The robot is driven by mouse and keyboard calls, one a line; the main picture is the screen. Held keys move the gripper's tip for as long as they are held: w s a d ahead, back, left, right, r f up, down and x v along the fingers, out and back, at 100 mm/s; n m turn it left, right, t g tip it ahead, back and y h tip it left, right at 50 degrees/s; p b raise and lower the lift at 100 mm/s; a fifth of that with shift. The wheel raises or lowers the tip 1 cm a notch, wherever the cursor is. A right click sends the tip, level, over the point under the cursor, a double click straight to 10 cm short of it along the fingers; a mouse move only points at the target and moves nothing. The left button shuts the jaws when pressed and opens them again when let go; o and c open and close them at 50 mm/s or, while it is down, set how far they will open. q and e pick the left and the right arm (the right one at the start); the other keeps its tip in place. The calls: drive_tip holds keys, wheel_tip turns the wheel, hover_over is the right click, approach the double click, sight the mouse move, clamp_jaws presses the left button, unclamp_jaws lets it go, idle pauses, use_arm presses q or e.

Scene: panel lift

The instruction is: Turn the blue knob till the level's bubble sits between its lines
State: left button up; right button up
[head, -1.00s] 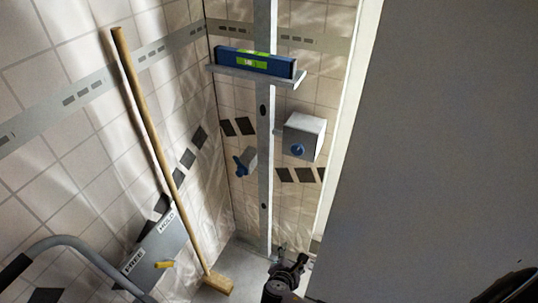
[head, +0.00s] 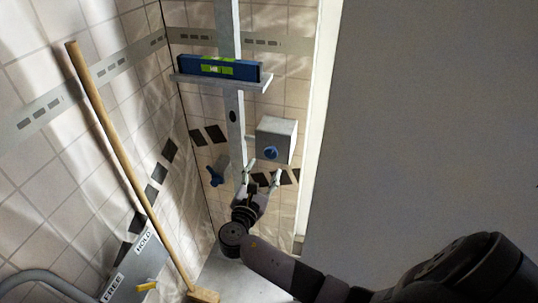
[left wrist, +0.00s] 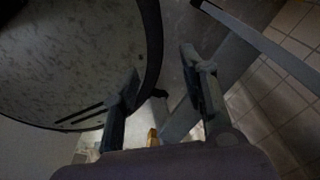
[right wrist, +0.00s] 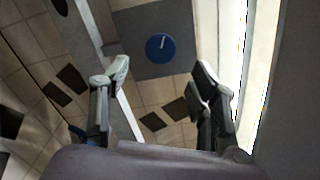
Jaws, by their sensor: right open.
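The blue level (head: 217,68) lies on a metal shelf (head: 222,82) fixed to the upright post. Its green vial shows, but the bubble against its lines is too small to tell. The round blue knob (head: 271,153) sits on the front of a grey box (head: 277,135) right of the post. In the right wrist view the knob (right wrist: 160,47), with a white mark, appears ahead between the fingers, untouched. My right gripper (head: 260,181) is open and empty just below the box. My left gripper (left wrist: 160,82) is open and empty, outside the head view.
A second blue handle (head: 216,175) sits left of the post (head: 235,115). A wooden-handled broom (head: 120,155) leans at the left, near a FREE/HOLD plate (head: 133,268) with a yellow lever. A large grey panel (head: 430,120) fills the right side. A round table (left wrist: 70,55) shows in the left wrist view.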

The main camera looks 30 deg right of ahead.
sight(270, 155)
drive_tip(key=x, duration=0.7)
drive_tip(key=shift+w+d, duration=0.1)
drive_tip(key=shift+c, duration=0.4)
drive_tip(key=c, duration=1)
drive_tip(key=shift+f+m, duration=0.2)
drive_tip(key=shift+m, duration=0.1)
drive_tip(key=shift+c, duration=0.2)
drive_tip(key=m+b, duration=0.2)
drive_tip(key=shift+f+m+b, duration=0.15)
drive_tip(key=shift+m+b, duration=0.7)
drive_tip(key=shift+m, duration=0.25)
drive_tip(key=shift+r, duration=0.35)
